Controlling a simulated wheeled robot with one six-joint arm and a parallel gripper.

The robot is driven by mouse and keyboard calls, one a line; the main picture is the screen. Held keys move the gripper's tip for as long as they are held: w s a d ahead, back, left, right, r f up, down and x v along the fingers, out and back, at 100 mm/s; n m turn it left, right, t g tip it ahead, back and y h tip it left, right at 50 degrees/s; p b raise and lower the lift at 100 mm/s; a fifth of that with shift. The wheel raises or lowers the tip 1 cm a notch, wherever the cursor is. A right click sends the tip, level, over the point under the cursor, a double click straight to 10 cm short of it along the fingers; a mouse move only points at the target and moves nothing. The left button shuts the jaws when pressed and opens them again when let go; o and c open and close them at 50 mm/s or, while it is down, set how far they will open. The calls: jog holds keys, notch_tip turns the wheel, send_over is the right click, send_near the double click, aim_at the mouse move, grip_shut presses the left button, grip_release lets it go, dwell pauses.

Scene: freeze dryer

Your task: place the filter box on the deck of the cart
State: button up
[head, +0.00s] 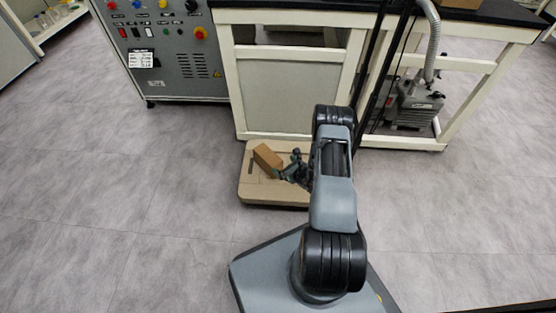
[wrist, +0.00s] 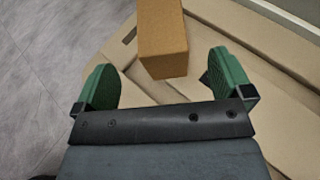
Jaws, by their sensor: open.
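A brown cardboard box, the filter box (head: 267,157), lies on the tan deck of the low cart (head: 256,190) in the head view. In the wrist view the box (wrist: 162,38) rests on the cart deck (wrist: 279,118), its far end cut off by the top edge. My gripper (head: 281,173) is just to the right of the box. In the wrist view my gripper (wrist: 166,82) has its green fingers wide apart, with the near end of the box ahead of and between them. The fingers do not appear to touch the box.
A white-framed bench (head: 290,80) stands right behind the cart. A grey control cabinet (head: 172,55) stands at the back left, and a vacuum pump (head: 415,100) sits under the bench at the right. The floor left of the cart is clear.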

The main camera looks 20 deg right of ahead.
jog(key=s+a+r+n+g+y, duration=0.2)
jog(key=a+r+n+g, duration=0.1)
jog(key=a+r+n, duration=0.4)
jog(key=s+a+r+n+g+y, duration=0.1)
jog(key=a+r+n+g+y, duration=0.3)
jog(key=r, duration=0.5)
jog(key=s+a+r+n+g+y, duration=0.1)
jog(key=s+a+r+n+g, duration=0.1)
jog(key=a+r+n, duration=0.35)
jog(key=s+d+r+n+g+h, duration=0.1)
jog(key=s+d+r+n+h, duration=0.1)
jog(key=s+r+n+h, duration=0.8)
jog(key=shift+s+d+r+n+h+p, duration=0.3)
jog(key=shift+s+r+n, duration=2.35)
jog(key=shift+r+n, duration=0.6)
jog(key=shift+g, duration=0.3)
